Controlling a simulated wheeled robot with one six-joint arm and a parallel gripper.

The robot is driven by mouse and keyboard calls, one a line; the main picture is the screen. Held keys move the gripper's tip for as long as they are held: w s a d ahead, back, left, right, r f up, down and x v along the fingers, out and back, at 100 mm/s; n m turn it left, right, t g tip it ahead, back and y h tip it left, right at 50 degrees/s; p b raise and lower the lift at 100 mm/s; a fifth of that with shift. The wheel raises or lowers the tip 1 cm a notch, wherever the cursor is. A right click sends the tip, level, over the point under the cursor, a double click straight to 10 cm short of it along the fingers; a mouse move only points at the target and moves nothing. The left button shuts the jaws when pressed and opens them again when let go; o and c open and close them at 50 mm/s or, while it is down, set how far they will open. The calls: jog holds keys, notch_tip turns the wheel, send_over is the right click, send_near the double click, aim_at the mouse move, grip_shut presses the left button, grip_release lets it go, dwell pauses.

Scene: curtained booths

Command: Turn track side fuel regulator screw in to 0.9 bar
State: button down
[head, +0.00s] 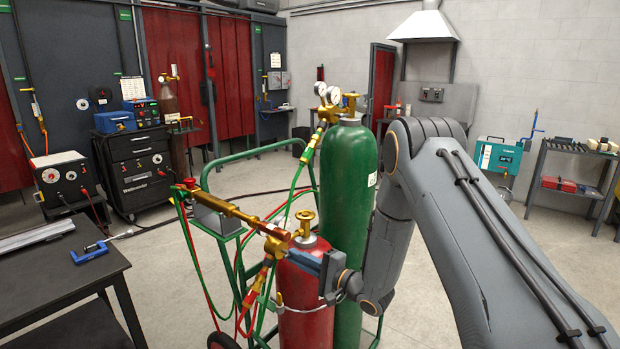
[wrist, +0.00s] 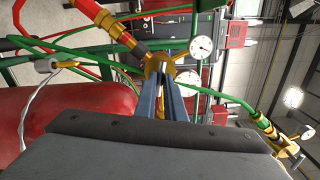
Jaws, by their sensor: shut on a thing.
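The red fuel cylinder (head: 304,318) stands in the green cart, with a brass fuel regulator (head: 276,246) at its top. My gripper (head: 291,255) reaches in from the right, its blue-grey fingers shut at the regulator. In the wrist view the fingertips (wrist: 162,75) meet at the round brass front of the regulator (wrist: 154,60). The adjusting screw is hidden between them. Two white gauges show beyond the fingers, an upper one (wrist: 201,47) and a lower one (wrist: 190,78) partly covered. Their needles are too small to read for a pressure.
A tall green cylinder (head: 348,175) with its own regulator and gauges (head: 328,96) stands close behind my gripper. A dark table (head: 60,285) is at the left.

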jog(key=shift+f+m, duration=0.1)
jog(key=shift+m, duration=0.5)
jog(key=shift+m, duration=0.6)
jog(key=c, duration=1.8)
grip_release()
jog(key=shift+o, duration=0.2)
